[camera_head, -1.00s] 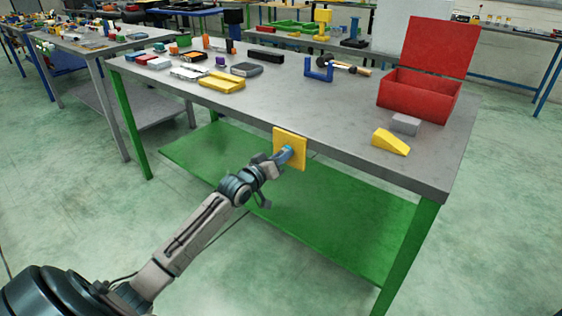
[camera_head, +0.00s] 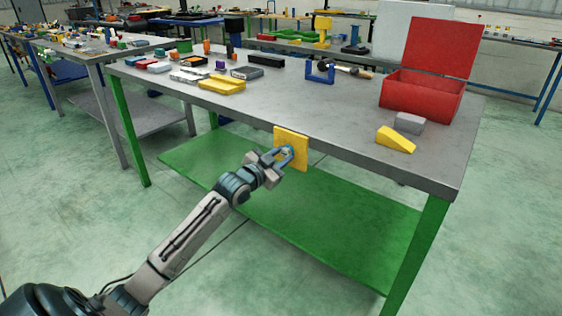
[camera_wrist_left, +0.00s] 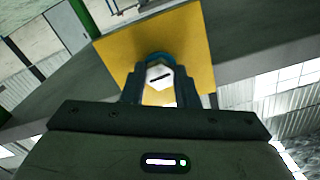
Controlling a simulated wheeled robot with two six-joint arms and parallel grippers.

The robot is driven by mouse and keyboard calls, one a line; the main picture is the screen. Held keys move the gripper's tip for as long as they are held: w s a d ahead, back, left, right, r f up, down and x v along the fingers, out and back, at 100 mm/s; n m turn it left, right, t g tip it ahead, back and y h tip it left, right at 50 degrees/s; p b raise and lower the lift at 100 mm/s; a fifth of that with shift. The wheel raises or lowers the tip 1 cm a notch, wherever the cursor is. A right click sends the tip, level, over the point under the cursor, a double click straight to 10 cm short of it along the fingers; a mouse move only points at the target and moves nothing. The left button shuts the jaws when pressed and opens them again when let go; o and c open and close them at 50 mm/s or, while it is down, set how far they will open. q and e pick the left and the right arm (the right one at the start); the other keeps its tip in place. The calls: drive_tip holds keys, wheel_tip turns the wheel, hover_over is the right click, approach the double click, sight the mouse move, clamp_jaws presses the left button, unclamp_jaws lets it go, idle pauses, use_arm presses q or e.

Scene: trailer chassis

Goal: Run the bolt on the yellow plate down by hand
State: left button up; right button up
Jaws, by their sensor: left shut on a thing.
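The yellow plate (camera_head: 293,141) is fixed upright on the front edge of the workbench, and it also shows in the left wrist view (camera_wrist_left: 112,50). The bolt (camera_wrist_left: 160,76) stands out from the plate; its pale head carries a dark slot or mark, with a blue ring around its base. My left gripper (camera_head: 288,152) is at the plate, its two fingers on either side of the bolt head and shut on it. The bolt's shank is hidden. In the head view the fingers cover most of the bolt. My right gripper is not in view.
The grey workbench (camera_head: 300,105) has a green lower shelf (camera_head: 330,220). On its top are a red open box (camera_head: 420,97), a yellow wedge (camera_head: 395,140), a grey block (camera_head: 409,123), a blue bracket (camera_head: 319,72) and a yellow tray (camera_head: 222,86). The floor in front is clear.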

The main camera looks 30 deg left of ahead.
use_arm(q)
drive_tip(key=m, duration=0.1)
drive_tip(key=m+b, duration=0.1)
drive_tip(key=m, duration=0.1)
drive_tip(key=shift+f+m, duration=0.2)
drive_tip(key=shift+m, duration=0.1)
drive_tip(key=shift+o, duration=0.2)
drive_tip(key=m+b, duration=0.1)
drive_tip(key=m, duration=0.1)
drive_tip(key=shift+s+m, duration=0.1)
drive_tip(key=shift+m, duration=0.3)
drive_tip(key=m+b, duration=0.1)
drive_tip(key=m, duration=0.3)
drive_tip(key=shift+m, duration=0.3)
drive_tip(key=shift+r+m+b, duration=0.1)
drive_tip(key=shift+m+b, duration=0.2)
drive_tip(key=shift+m, duration=0.6)
drive_tip(key=shift+c, duration=0.2)
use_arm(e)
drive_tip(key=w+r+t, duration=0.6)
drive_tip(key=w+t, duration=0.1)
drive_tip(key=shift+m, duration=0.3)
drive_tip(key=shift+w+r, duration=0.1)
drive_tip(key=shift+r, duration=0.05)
use_arm(q)
drive_tip(key=o, duration=1)
drive_tip(key=shift+r, duration=0.1)
drive_tip(key=shift+s, duration=0.1)
